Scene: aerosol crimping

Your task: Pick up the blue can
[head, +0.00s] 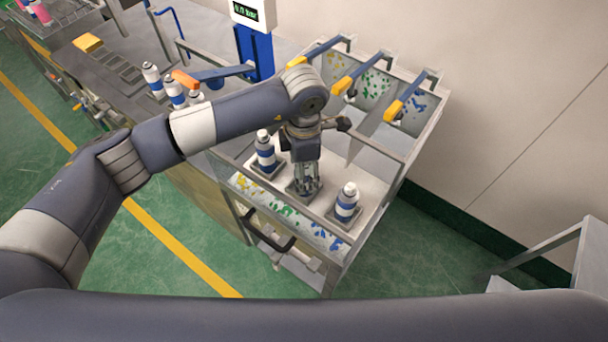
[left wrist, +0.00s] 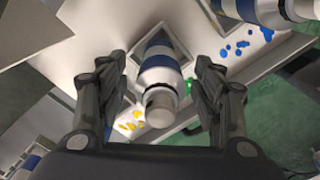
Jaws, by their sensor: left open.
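A white can with a blue band (left wrist: 160,60) stands on a dark square pad between the fingers of my left gripper (head: 306,184). The fingers, also in the left wrist view (left wrist: 162,78), are open on either side of it, with a visible gap to each side. In the head view the gripper mostly hides this can. Similar blue-banded cans stand on pads to its left (head: 265,152) and right (head: 346,203). The right one also shows at the top of the left wrist view (left wrist: 262,10). My right gripper is out of view.
Several more blue-banded cans (head: 152,80) stand on the workbench at left, near an orange piece (head: 185,78). A blue post with a display (head: 250,12) stands behind.

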